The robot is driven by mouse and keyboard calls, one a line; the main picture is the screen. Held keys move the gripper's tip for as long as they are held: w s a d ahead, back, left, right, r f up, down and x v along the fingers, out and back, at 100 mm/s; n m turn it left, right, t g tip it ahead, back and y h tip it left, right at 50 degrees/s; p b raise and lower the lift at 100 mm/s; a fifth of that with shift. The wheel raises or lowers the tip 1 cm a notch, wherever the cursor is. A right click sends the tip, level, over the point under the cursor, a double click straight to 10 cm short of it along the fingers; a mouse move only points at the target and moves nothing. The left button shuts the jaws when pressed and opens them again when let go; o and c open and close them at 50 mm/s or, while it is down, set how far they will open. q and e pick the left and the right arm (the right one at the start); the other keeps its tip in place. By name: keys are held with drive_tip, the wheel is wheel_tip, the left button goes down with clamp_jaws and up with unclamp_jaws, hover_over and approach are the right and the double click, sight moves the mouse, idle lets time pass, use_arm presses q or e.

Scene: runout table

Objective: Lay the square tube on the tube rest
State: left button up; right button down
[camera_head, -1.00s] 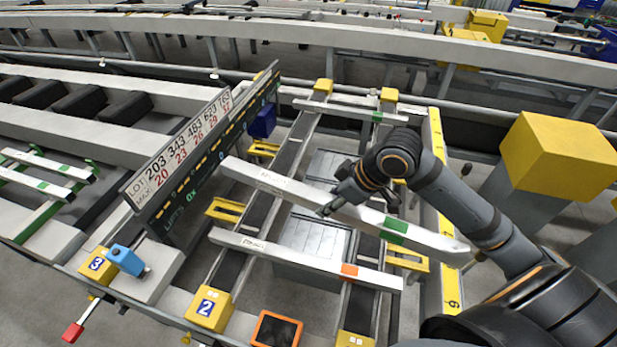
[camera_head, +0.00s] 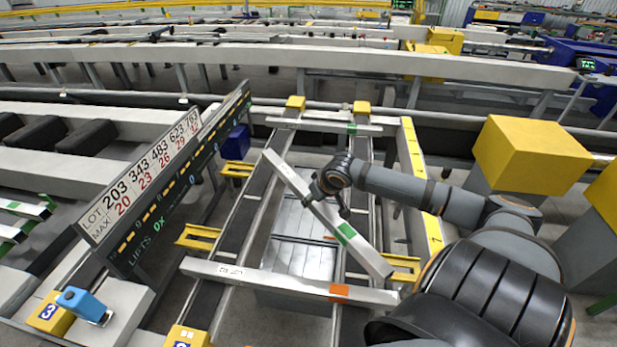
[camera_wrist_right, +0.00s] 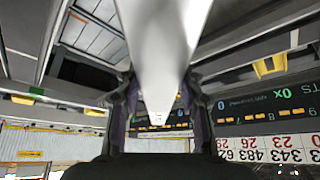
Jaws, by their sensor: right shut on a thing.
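The square tube (camera_head: 297,183) is long and pale with a green band. It slants from upper left to lower right in the head view, above the two dark rails. My right gripper (camera_head: 327,192) is shut on it near its middle. The right wrist view shows the tube (camera_wrist_right: 163,45) between the two fingers (camera_wrist_right: 160,105). I cannot tell for sure which part is the tube rest; two dark rails (camera_head: 212,290) with yellow end blocks run below the tube. My left gripper is not in view.
A tube with an orange band (camera_head: 265,280) lies across the rails in front, and a green-banded one (camera_head: 310,125) lies at the back. A sign board (camera_head: 160,185) stands at the left. A yellow ruler strip (camera_head: 420,175) and a yellow block (camera_head: 530,150) are at the right.

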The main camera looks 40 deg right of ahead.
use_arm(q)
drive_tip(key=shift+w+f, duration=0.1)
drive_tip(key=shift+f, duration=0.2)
use_arm(e)
drive_tip(key=w+d+f, duration=0.5)
drive_tip(key=w+f, duration=0.1)
drive_tip(key=f, duration=0.4)
drive_tip(key=shift+w+d+f, duration=0.15)
drive_tip(key=shift+w, duration=0.05)
drive_tip(key=c, duration=0.8)
unclamp_jaws()
drive_tip(key=shift+s+f, duration=0.1)
drive_tip(key=shift+c, duration=0.2)
